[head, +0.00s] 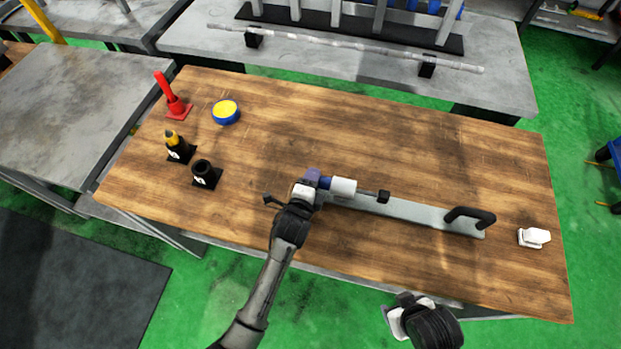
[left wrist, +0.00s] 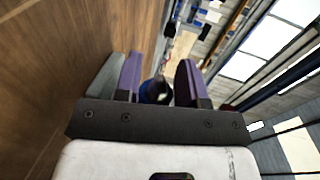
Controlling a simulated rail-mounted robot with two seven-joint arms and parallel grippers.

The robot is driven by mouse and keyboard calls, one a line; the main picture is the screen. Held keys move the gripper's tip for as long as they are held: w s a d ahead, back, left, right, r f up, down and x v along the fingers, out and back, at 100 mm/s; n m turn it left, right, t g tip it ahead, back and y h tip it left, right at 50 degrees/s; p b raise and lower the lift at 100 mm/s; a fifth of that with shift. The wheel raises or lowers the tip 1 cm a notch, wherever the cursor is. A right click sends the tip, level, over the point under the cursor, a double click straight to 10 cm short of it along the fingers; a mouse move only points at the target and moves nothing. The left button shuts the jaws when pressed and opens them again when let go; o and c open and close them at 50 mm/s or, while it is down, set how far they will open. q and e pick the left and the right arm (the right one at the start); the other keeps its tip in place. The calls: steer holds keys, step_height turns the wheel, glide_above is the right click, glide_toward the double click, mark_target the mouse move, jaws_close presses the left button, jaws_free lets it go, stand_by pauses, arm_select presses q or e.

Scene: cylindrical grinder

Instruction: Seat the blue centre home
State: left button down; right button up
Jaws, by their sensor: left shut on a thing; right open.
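My left gripper (head: 312,180) is shut on the blue centre (head: 326,183), holding it sideways at the left end of the white cylindrical housing (head: 344,187) on the long grey fixture (head: 420,212). The blue centre's far end meets the housing's left face; I cannot tell how deep it sits. In the left wrist view, the dark blue centre (left wrist: 156,91) shows between the purple finger pads, mostly hidden by the gripper. My right gripper (head: 408,306) is open and empty beyond the table's front edge.
A black holder (head: 203,170) is empty. A blue tub (head: 226,113) holds something yellow. A black handle (head: 470,215) and a white object (head: 534,237) are at right.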

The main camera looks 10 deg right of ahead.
arm_select(q)
steer(key=shift+d+r, duration=0.1)
steer(key=c, duration=0.9)
jaws_free()
steer(key=shift+o, duration=1.3)
steer(key=shift+s, duration=0.25)
steer(key=p+v, duration=0.2)
steer(key=v, duration=1.1)
steer(key=shift+s+a, duration=0.1)
steer(key=shift+a, duration=0.1)
